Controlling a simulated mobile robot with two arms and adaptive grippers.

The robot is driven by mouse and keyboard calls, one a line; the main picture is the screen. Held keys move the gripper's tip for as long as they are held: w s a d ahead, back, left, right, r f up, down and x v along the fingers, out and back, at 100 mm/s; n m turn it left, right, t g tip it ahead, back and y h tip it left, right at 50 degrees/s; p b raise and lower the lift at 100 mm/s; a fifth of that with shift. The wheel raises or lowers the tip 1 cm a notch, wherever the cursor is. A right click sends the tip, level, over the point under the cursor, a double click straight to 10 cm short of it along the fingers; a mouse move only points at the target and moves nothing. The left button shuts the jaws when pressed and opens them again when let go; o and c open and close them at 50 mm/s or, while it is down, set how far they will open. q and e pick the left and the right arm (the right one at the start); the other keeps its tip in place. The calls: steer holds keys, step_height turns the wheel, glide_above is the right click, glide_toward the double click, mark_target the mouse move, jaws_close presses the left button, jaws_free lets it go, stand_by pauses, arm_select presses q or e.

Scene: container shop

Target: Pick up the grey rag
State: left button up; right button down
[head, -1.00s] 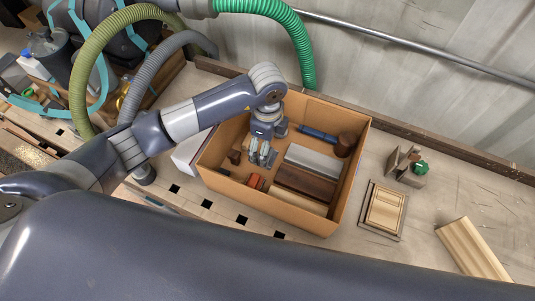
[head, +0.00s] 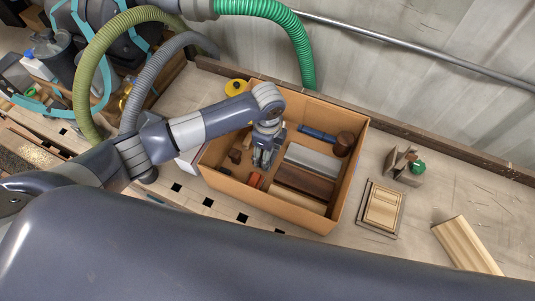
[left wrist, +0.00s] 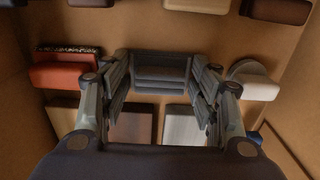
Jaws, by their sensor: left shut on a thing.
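My left gripper (head: 264,157) reaches down into an open cardboard box (head: 350,196). In the left wrist view, the left gripper (left wrist: 161,78) has its two fingers on either side of a grey, layered, folded-looking thing, which I take to be the grey rag (left wrist: 160,73). The gripper is shut on it. In the head view the rag cannot be told apart from the grey fingers. My right gripper is not in view.
The box also holds a light grey block (head: 313,161), dark brown blocks (head: 303,183), a brown cylinder (head: 343,143), a blue item (head: 317,133) and a red block (left wrist: 62,76). A framed wooden panel (head: 382,208) and a wooden moulding (head: 466,244) lie to the right.

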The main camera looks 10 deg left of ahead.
arm_select(q)
step_height(320, 180, up, 10)
steer(key=shift+b, duration=1)
steer(key=shift+o, duration=1.3)
steer(key=shift+c, duration=1.2)
steer(key=shift+r, duration=0.1)
